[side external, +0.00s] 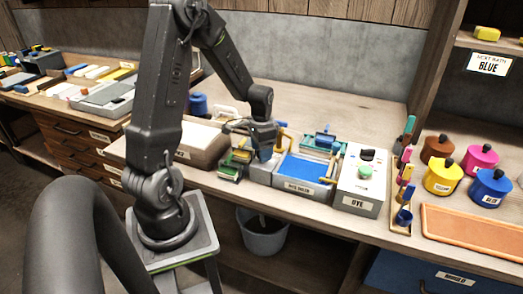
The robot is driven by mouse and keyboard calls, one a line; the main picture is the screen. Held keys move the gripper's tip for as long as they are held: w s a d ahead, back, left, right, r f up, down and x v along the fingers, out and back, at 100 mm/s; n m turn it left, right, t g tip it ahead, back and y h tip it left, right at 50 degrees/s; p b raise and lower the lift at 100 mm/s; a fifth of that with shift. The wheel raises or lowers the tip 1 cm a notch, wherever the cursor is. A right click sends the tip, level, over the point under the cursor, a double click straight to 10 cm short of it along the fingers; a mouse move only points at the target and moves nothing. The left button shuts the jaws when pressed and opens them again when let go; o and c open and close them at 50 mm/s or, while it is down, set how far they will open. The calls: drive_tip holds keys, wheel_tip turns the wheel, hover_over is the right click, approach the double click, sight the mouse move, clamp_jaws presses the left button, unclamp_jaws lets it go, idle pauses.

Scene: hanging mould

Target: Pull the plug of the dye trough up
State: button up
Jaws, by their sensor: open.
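The dye trough (303,170) looks to be the shallow grey tray holding a flat blue surface, with a small label on its front that I cannot read surely. It sits on the bench in front of my arm. My gripper (264,154) points down just left of the trough, over a grey block at the trough's left end. The jaws are small and dark here, and nothing shows held between them. I cannot make out the plug; it may be hidden behind or below the gripper. Whether the gripper touches anything is unclear.
A white box labelled DYE (357,205), with a green knob on top, stands right of the trough. Lidded coloured pots (443,177) and an orange tray (475,230) are farther right. Small green and yellow items (235,160) crowd the gripper's left. A grey bucket (262,237) stands below the bench.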

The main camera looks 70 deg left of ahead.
drive_tip(key=shift+f, duration=0.3)
drive_tip(key=shift+c, duration=0.5)
clamp_jaws()
